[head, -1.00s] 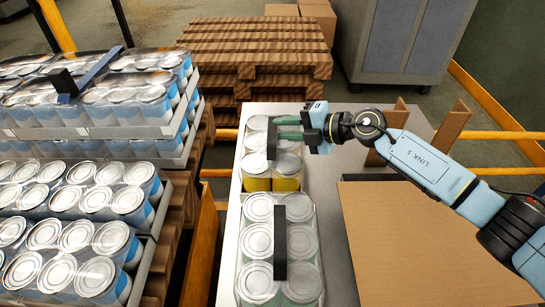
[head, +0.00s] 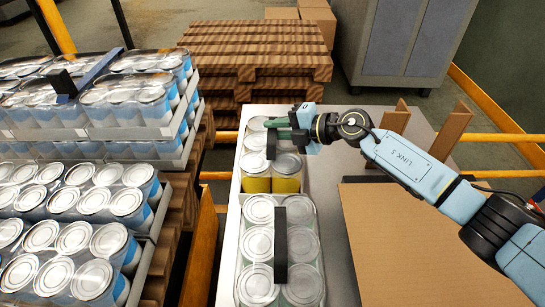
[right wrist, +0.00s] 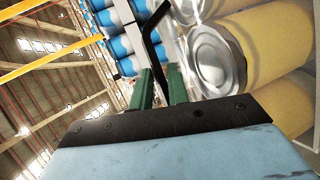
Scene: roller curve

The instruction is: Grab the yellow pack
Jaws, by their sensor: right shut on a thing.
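The yellow pack (head: 271,184) is a wrapped set of silver-topped yellow cans at the back of the grey table, with a black strap handle on top. It fills the right of the right wrist view (right wrist: 273,47). My right gripper (head: 272,128) is over the pack, its green fingers shut on the pack's black handle (right wrist: 150,38). The fingers hide part of the can tops. My left gripper is not in view.
A second can pack (head: 303,243) with a black handle stands directly in front. Stacked blue can trays (head: 150,240) stand to the left. A cardboard box (head: 430,240) lies right of the packs. Wooden pallets (head: 255,50) are behind the table.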

